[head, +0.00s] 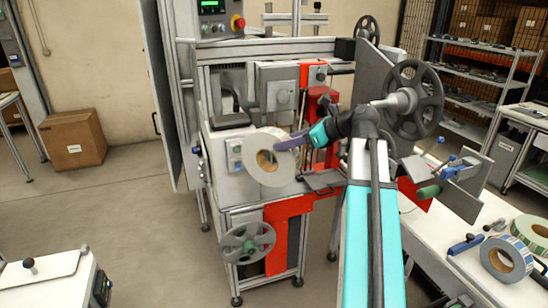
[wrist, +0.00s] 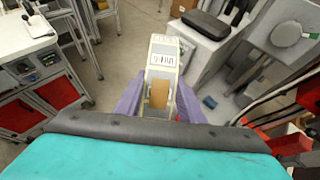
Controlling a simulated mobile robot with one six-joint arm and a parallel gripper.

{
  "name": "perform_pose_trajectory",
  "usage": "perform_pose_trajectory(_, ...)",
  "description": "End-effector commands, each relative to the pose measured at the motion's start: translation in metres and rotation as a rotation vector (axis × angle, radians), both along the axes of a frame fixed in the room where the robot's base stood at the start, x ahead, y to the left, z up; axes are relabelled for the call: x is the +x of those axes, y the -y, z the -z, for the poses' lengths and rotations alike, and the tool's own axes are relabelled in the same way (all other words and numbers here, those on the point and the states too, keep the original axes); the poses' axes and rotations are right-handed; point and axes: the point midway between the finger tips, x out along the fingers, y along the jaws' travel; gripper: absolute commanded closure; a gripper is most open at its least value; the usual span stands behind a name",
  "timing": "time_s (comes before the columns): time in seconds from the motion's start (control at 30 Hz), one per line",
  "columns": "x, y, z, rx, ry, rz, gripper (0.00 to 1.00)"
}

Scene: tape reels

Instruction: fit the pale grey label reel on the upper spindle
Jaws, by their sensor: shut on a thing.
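The pale grey label reel (head: 270,178) has a brown core and hangs in the air in front of the machine, left of my arm. My gripper (head: 290,143), with purple fingers, is shut on its rim. In the wrist view the reel (wrist: 163,60) stands nearly edge-on between the fingers (wrist: 158,100), showing printed labels and its brown core. A dark spoked disc (head: 414,100) with a pale grey hub (head: 393,104) sits high on the right of the machine, apart from the reel. I cannot tell for sure that this hub is the upper spindle.
A lower spoked disc (head: 247,243) is on the machine's front, and a smaller one (head: 367,28) is at the top. A grey panel (head: 371,72) stands beside the large disc. Other reels (head: 506,258) lie on the right-hand table (head: 440,240).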

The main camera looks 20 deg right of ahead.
Motion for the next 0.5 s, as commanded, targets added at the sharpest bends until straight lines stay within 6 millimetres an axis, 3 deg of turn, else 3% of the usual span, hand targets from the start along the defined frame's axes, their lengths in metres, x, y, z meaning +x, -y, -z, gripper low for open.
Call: perform_pose_trajectory(0.5,-0.044,0.063,-0.067,0.094,0.219,0.433,1.0)
